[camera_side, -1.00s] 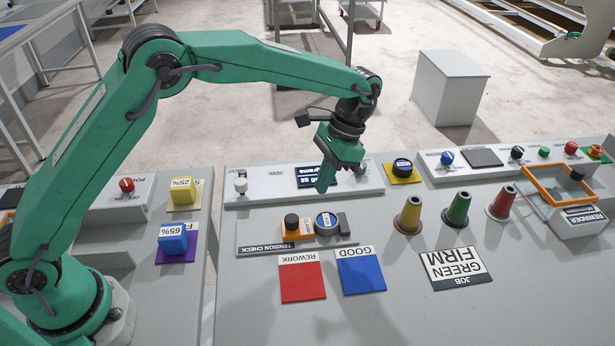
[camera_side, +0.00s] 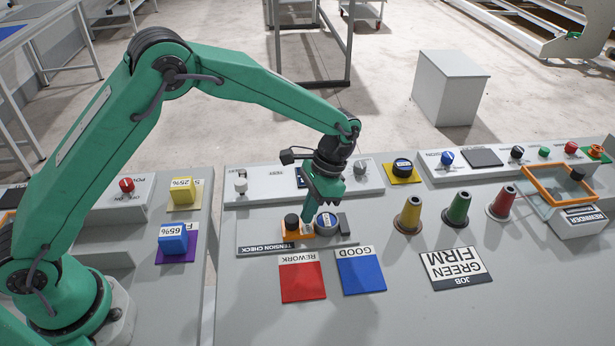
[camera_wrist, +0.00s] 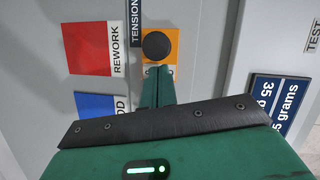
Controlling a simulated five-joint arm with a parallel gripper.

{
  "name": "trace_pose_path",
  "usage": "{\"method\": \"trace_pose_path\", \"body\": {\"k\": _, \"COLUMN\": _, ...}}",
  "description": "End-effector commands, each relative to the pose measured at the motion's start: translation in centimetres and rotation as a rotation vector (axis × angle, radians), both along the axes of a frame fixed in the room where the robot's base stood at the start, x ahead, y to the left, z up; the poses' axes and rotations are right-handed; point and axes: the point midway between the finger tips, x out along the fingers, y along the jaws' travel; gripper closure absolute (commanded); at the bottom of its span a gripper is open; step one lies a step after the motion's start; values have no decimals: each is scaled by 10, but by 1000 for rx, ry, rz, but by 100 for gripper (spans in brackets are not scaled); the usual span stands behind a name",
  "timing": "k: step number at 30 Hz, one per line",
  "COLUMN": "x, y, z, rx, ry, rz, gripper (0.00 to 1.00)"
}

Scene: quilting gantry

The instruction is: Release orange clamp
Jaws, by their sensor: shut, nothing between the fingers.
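The orange clamp (camera_side: 298,236) with its black knob (camera_side: 291,221) sits on the grey tension check strip (camera_side: 262,246). In the wrist view the orange plate (camera_wrist: 172,46) and round black knob (camera_wrist: 156,45) lie just beyond my fingertips. My gripper (camera_side: 308,219) points down, shut and empty, close to the right of the knob over the orange plate. In the wrist view my gripper (camera_wrist: 158,72) appears at the plate's edge; I cannot tell whether it touches.
A red rework pad (camera_side: 302,281) and a blue good pad (camera_side: 361,272) lie in front. Yellow, green and red cones (camera_side: 457,210) stand to the right. A raised grey panel (camera_side: 262,188) with knobs runs behind. The bench front is clear.

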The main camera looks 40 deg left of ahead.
Motion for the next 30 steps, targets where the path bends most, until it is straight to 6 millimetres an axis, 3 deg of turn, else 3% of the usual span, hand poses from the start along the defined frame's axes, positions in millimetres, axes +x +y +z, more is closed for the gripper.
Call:
{"method": "trace_pose_path", "body": {"k": 18, "x": -18, "y": 19, "z": 0, "rx": -8, "ry": 3, "rz": 4, "gripper": 100}}
{"method": "trace_pose_path", "body": {"k": 30, "x": -18, "y": 18, "z": 1, "rx": -8, "ry": 3, "rz": 3, "gripper": 100}}
